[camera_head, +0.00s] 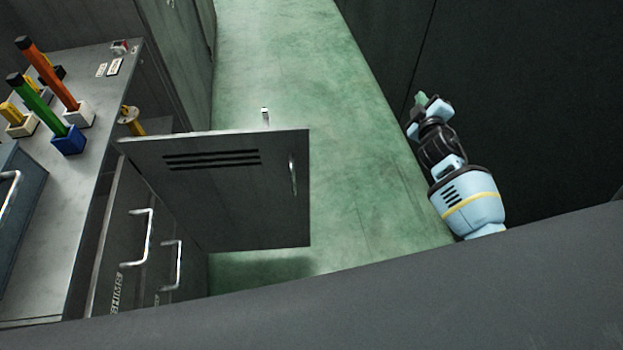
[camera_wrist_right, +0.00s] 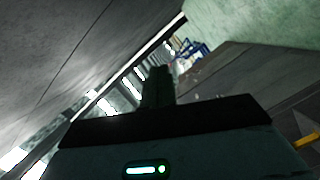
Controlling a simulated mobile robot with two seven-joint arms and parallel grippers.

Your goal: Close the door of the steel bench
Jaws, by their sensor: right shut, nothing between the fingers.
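The steel bench (camera_head: 60,215) stands at the left in the head view. Its door (camera_head: 225,185) is grey, with dark slots and a vertical handle (camera_head: 292,174). The door stands open, sticking out to the right from the bench over the green floor. My right gripper (camera_head: 420,100) is at the right of the head view, well apart from the door, with free floor between. It is shut and empty. In the right wrist view my right gripper (camera_wrist_right: 158,85) shows as a dark shape. My left gripper is not in view.
Drawers with handles (camera_head: 143,238) are in the bench front, beside the door. The bench top holds an orange-handled tool (camera_head: 50,75), a green-handled tool (camera_head: 40,100) and a blue block (camera_head: 69,140). A dark wall (camera_head: 540,90) is close to my right arm. Green floor (camera_head: 350,150) is clear.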

